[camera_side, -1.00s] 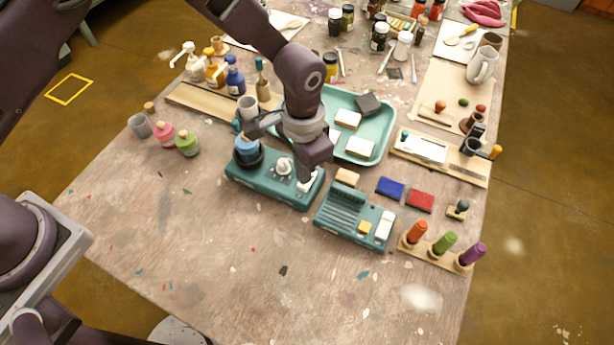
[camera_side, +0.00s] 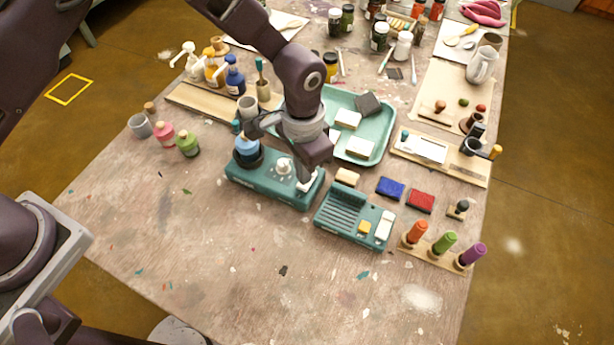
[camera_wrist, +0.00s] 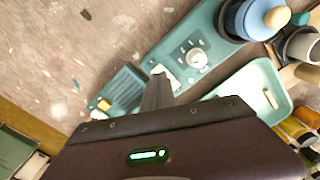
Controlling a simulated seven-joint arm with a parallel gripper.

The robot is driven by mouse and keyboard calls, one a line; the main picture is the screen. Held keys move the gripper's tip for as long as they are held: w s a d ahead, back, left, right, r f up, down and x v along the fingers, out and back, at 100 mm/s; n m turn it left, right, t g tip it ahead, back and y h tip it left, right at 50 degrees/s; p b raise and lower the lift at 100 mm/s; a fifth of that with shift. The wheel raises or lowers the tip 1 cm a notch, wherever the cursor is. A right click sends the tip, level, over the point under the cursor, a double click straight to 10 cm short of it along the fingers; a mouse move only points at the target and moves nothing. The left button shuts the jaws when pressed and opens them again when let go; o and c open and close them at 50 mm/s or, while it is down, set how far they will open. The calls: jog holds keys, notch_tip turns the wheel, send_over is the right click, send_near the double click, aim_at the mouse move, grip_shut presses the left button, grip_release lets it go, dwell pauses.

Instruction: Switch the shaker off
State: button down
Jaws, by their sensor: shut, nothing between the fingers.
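The shaker (camera_side: 262,187) is a teal box on the table with a white dial (camera_side: 283,166) on top. A blue-topped bottle (camera_side: 246,148) stands in the dark round holder at its left end. A white switch (camera_side: 304,188) sits at its right end, partly hidden by my gripper. In the wrist view the shaker (camera_wrist: 178,57) also shows its dial (camera_wrist: 196,59), and the pale switch (camera_wrist: 163,71) shows just beyond my fingertips. My gripper (camera_wrist: 157,80) is shut and empty, pointing down over the switch end. I cannot tell whether the fingertips touch the switch.
A second teal device (camera_side: 343,212) with ribs, a yellow button and a white switch stands close on the right. A teal tray (camera_side: 384,150) with pale blocks lies behind. Several small bottles and cups stand at the left. The front of the table is clear.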

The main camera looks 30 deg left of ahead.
jog(key=shift+f, duration=0.95)
dwell(0.3)
jog(key=shift+r, duration=3.5)
jog(key=shift+r, duration=0.1)
jog(key=s+a+r+n+t+h, duration=0.1)
jog(key=s+a+r+n, duration=0.15)
jog(key=a+r, duration=0.65)
jog(key=s+a+r+n+t, duration=0.15)
jog(key=s+a+r, duration=0.35)
jog(key=r, duration=0.8)
jog(key=s+a+r+n+t, duration=0.1)
jog(key=s+a, duration=0.3)
jog(key=s, duration=0.3)
jog(key=s+a+n+t+y, duration=0.1)
jog(key=s+a+t, duration=0.1)
jog(key=s+a, duration=0.3)
jog(key=shift+s+r, duration=0.35)
jog(key=shift+s, duration=0.85)
